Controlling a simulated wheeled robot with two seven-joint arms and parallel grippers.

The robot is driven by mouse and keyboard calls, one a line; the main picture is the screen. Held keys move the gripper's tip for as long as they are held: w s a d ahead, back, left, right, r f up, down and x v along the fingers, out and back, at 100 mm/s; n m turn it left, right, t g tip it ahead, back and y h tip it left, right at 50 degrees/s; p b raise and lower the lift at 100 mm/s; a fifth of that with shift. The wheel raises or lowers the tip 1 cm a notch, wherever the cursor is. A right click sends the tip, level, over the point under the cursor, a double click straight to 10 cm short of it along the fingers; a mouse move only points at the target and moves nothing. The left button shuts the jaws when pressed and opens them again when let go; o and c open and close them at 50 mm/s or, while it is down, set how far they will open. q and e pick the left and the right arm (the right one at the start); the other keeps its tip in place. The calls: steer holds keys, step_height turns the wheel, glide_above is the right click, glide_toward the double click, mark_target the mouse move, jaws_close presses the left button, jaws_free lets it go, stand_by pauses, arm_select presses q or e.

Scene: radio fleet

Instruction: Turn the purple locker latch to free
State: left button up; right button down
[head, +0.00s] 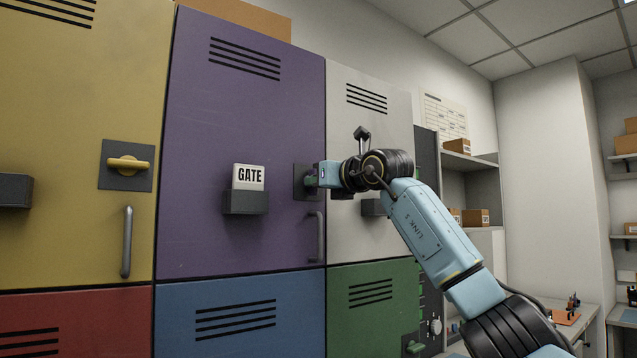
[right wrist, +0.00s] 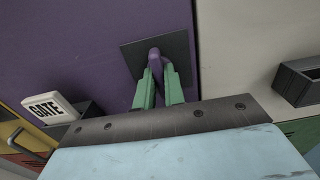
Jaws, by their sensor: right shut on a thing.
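The purple locker (head: 245,130) stands in the middle of the head view with its door closed. Its latch sits on a dark square plate at the door's right edge, mostly hidden behind my right gripper (head: 312,181) in that view. In the right wrist view the purple latch (right wrist: 154,56) shows on its dark plate (right wrist: 178,47). The green fingers of my right gripper (right wrist: 160,85) are shut on the latch handle. How far the latch is turned is hard to tell. My left gripper is not in view.
A GATE card (head: 249,177) stands in a dark holder (head: 245,203) on the purple door, above left of a grey pull handle (head: 317,236). A yellow locker (head: 80,120) is on the left, a white locker (head: 370,125) on the right. Blue (head: 240,318) and green doors lie below.

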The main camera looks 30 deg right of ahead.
steer(key=c, duration=1.5)
jaws_free()
steer(key=shift+s, duration=0.1)
steer(key=s+b, duration=0.1)
steer(key=s, duration=0.3)
steer(key=s+b, duration=0.1)
steer(key=s, duration=0.4)
steer(key=s+d+b, duration=0.1)
steer(key=s, duration=0.3)
steer(key=shift+s+b, duration=0.15)
steer(key=shift+b, duration=0.15)
